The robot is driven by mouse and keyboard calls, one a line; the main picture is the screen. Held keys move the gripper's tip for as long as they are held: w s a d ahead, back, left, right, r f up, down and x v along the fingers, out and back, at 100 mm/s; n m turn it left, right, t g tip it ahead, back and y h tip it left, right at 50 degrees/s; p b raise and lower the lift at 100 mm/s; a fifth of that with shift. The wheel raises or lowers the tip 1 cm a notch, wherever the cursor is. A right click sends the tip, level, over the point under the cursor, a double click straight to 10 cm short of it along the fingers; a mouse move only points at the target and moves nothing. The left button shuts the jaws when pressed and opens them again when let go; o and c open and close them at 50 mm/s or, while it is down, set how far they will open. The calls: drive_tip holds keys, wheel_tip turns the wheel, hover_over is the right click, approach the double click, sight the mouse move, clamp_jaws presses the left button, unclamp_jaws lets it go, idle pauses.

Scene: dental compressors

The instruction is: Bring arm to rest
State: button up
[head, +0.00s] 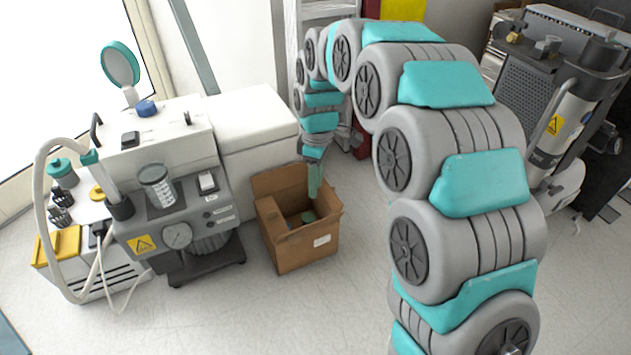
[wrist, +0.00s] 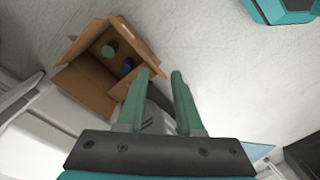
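My arm arches across the head view from the lower right and comes down near the back of an open cardboard box. My gripper (head: 315,188) has its green fingers pointing down, near the box's rear edge. In the wrist view my gripper (wrist: 161,75) has its two fingers apart with nothing between them. Their exact height relative to the box is hard to tell.
The cardboard box (head: 308,254) stands on the floor with flaps open; it also shows in the wrist view (wrist: 88,83). Inside are a green-topped thing (wrist: 109,50) and a blue one (wrist: 127,65). A dental compressor (head: 180,228) stands left, another machine (head: 560,120) right. Floor in front is clear.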

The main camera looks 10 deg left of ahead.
drive_tip(key=s+d+r+m+p, duration=0.2)
drive_tip(key=s+d+r+m, duration=0.4)
drive_tip(key=s+d, duration=0.45)
drive_tip(key=s+d+r+m+p, duration=0.2)
drive_tip(key=s+d+r+m, duration=0.4)
drive_tip(key=s, duration=0.7)
drive_tip(key=s+d+f+m+g+p, duration=0.1)
drive_tip(key=s+d+m, duration=0.2)
drive_tip(key=s, duration=0.8)
drive_tip(key=shift+s+d+m, duration=0.2)
drive_tip(key=shift+d+m, duration=0.2)
drive_tip(key=shift+d, duration=0.55)
